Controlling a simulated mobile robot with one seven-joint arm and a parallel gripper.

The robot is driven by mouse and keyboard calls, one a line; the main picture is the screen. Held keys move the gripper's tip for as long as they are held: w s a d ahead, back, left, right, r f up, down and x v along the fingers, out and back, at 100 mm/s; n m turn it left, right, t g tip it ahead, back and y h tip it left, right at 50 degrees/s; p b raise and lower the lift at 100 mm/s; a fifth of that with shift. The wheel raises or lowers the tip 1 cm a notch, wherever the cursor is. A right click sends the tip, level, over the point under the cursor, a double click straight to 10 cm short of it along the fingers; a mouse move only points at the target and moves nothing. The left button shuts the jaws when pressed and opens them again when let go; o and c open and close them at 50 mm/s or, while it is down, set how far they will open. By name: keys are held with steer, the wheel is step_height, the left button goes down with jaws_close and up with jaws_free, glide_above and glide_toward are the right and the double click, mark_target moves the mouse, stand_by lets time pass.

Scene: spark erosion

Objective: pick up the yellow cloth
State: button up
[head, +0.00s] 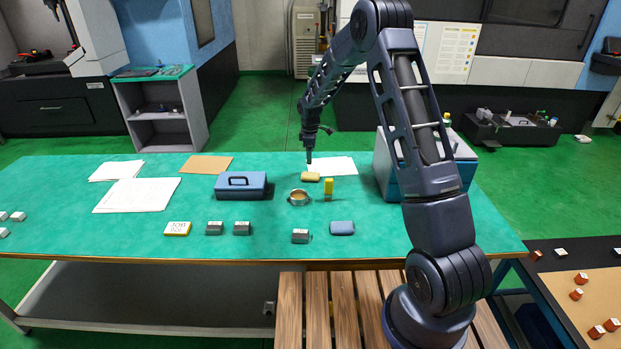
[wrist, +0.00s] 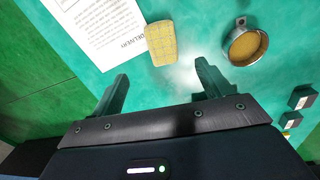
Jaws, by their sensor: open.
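The yellow cloth (head: 310,177) is a small, flat, rounded pad on the green table top (head: 75,220), beside the front edge of a white paper. In the wrist view the cloth (wrist: 161,43) shows a grid pattern and lies just beyond my fingertips, roughly in line with the gap between them. My gripper (wrist: 161,72) is open with nothing between its fingers. In the head view my gripper (head: 309,157) points down above the table near the cloth, apart from it as far as I can see.
A round metal tin (head: 299,198) and an upright yellow object (head: 328,188) stand close to the cloth. A printed paper (wrist: 100,30) lies beside it. A blue case (head: 240,186) is to the left, a larger blue-grey box (head: 385,165) to the right. Several small grey blocks line the front.

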mark_target(311, 174)
step_height(311, 174, down, 10)
steer(key=shift+w+f, duration=0.1)
steer(key=shift+f, duration=0.1)
steer(key=c, duration=1.1)
